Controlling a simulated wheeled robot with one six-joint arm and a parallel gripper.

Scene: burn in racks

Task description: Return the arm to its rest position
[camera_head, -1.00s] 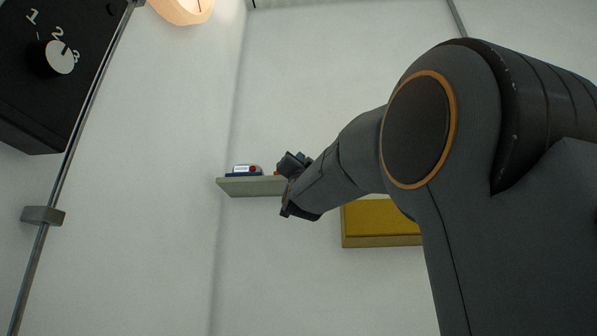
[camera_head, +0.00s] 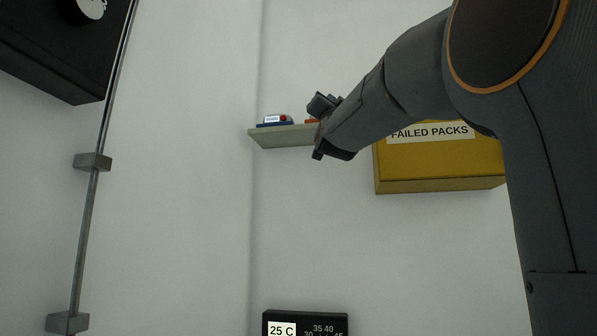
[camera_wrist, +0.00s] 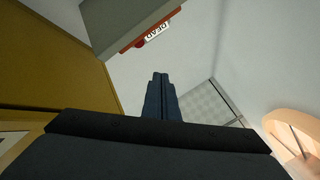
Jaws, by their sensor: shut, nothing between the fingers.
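My arm reaches from the right side of the head view towards the back wall, with its wrist in front of the right end of a small shelf. My gripper (camera_wrist: 160,82) shows in the wrist view with its two fingers together and nothing between them. In the head view the gripper (camera_head: 322,104) is small and partly hidden by the wrist. I cannot tell from these views whether it touches the shelf.
The shelf (camera_head: 285,137) carries a blue item (camera_head: 275,120) with a white label and red dot. A yellow "FAILED PACKS" box (camera_head: 440,165) is behind my arm. A black unit (camera_head: 305,325) reads "25 C". A metal pipe (camera_head: 88,220) runs down the left wall.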

